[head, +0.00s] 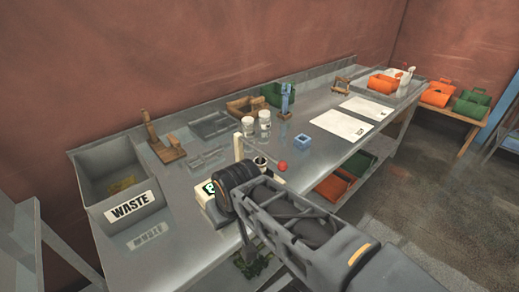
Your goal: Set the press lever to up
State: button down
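A pale press-like stand with an upright post (238,147) is on the bench, just beyond my arm. A thin lever runs from near the post, sloping down to the right in the picture, to a red ball knob (282,166). A small dark-mouthed cup (260,162) is beside the post. The lower part of the stand is partly hidden by my arm. My arm reaches in from the lower right, and its dark rounded joint overlaps the stand's front. My gripper's fingers cannot be made out, and whether anything touches the lever cannot be told.
A grey waste bin (92,200) stands at the left. A wooden stand (168,152), white jars (265,118), a blue upright tool (286,98) and a blue block (302,141) are behind. White sheets (341,124) lie to the right. Orange bins (335,187) are below the bench.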

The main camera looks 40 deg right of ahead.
aim_at(281, 165)
jog(key=u, duration=2)
jog(key=k, duration=1.3)
jog(key=z, duration=1.75)
jog(key=i, duration=0.5)
jog(key=z, duration=0.05)
